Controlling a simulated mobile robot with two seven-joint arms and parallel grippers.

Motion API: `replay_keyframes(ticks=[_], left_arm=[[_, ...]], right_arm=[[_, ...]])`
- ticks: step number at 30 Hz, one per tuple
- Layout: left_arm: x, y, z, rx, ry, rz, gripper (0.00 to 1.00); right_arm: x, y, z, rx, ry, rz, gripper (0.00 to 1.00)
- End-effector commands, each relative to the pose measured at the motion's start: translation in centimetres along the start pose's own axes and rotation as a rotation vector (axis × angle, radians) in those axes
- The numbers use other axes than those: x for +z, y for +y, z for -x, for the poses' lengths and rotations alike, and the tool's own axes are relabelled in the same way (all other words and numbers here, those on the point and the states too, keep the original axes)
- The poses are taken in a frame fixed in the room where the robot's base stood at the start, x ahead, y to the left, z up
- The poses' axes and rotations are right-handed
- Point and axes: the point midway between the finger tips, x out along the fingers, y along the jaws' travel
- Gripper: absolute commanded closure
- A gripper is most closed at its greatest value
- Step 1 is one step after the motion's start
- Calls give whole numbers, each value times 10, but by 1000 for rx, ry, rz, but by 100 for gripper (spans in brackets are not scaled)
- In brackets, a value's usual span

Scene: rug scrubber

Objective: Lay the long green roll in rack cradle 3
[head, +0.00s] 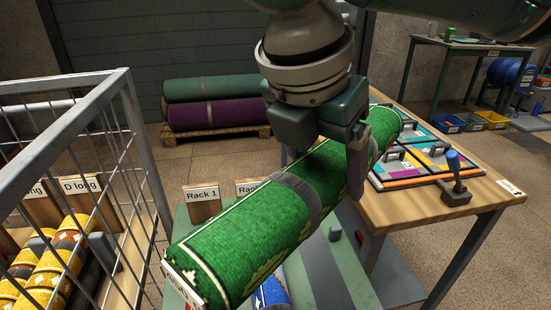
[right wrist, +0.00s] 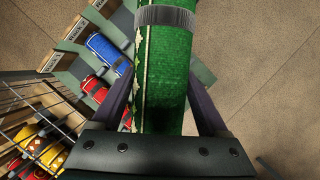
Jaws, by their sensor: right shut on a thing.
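The long green roll (head: 245,235), with a grey band round its middle, slants across the head view from lower left to upper right. My right gripper (head: 335,160) is shut on it, with a finger down its near side. In the right wrist view the green roll (right wrist: 163,80) runs between both fingers (right wrist: 160,110). The roll is held above the rack (head: 340,260), whose signs include "Rack 1" (head: 202,204) and a second, partly hidden sign (head: 250,187). A sign for cradle 3 is not readable in the head view. My left gripper is not in view.
A wire cage (head: 130,130) with yellow rolls (head: 45,275) stands left. A wooden table (head: 410,208) with sample panels and a blue-handled tool (head: 454,180) stands right. Rolls (head: 210,115) lie on a pallet behind.

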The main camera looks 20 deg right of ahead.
Motion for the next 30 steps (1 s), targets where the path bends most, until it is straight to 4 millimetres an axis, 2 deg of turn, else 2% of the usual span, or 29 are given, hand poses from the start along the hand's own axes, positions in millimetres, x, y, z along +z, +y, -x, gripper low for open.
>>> replay_keyframes(ticks=[1, 6, 13, 18, 22, 30], left_arm=[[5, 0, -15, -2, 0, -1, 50], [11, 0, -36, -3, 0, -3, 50], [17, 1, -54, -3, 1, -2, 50], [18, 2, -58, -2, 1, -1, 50], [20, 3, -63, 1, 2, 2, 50], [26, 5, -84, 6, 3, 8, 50]], right_arm=[[-3, -1, -20, 37, 2, 90, 100], [6, 1, -54, 170, -2, 406, 100], [25, 0, -80, 293, -4, 702, 100], [33, 0, -87, 334, -4, 802, 100], [29, -1, -101, 342, -1, 828, 100], [-1, -2, -172, 340, 1, 829, 100]])
